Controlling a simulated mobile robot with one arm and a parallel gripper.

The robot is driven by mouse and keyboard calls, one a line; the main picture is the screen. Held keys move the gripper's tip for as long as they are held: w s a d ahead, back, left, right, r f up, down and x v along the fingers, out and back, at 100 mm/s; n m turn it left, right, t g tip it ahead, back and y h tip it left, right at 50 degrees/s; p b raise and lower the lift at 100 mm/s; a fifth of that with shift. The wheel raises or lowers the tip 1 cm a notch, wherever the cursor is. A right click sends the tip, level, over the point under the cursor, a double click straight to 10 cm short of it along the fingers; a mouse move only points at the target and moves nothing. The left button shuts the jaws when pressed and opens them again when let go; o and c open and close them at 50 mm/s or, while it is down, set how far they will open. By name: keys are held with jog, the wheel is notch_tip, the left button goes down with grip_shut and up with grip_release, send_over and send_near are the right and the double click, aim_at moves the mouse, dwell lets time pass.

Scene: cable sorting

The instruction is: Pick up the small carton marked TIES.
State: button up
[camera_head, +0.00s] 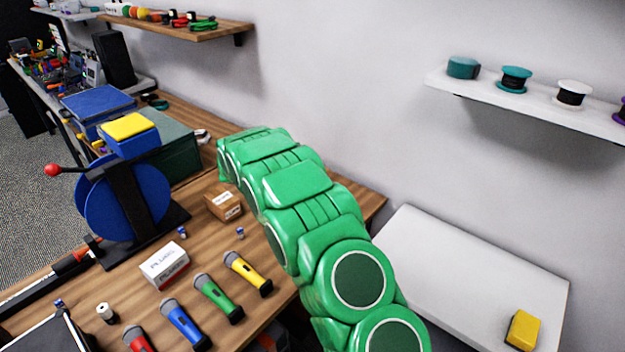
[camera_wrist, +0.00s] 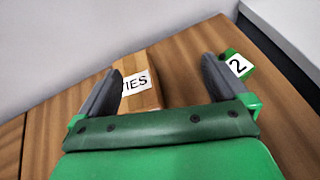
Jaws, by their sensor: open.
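The small brown carton marked TIES (camera_wrist: 140,62) stands on the wooden bench in the wrist view, its white label partly covered by the left finger. My gripper (camera_wrist: 161,66) is open and empty. The carton shows between the fingers, nearer the left one, with a gap of bare wood to the right finger; I cannot tell if the left finger touches it. In the head view a small brown carton (camera_head: 223,204) with white labels sits left of my green arm. Its print is too small to read, so I cannot tell if it is the same one. My gripper is hidden there.
In the head view, a white and red box (camera_head: 164,267), several microphone-shaped items (camera_head: 248,272) and a blue reel (camera_head: 125,200) stand on the bench. The wall borders the bench.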

jog(key=shift+n+t, duration=0.6)
jog(key=shift+n, duration=0.3)
jog(key=w+a+f, duration=0.2)
jog(key=a+f, duration=0.1)
jog(key=shift+w+a, duration=0.25)
jog(key=shift+w, duration=0.05)
jog(key=shift+w+a+f+n, duration=0.2)
jog(key=shift+a+f+n, duration=0.1)
jog(key=shift+a+f, duration=0.15)
jog(key=shift+x, duration=3.85)
jog(key=shift+w+a, duration=0.2)
jog(key=c, duration=1.1)
jog(key=shift+o, duration=0.2)
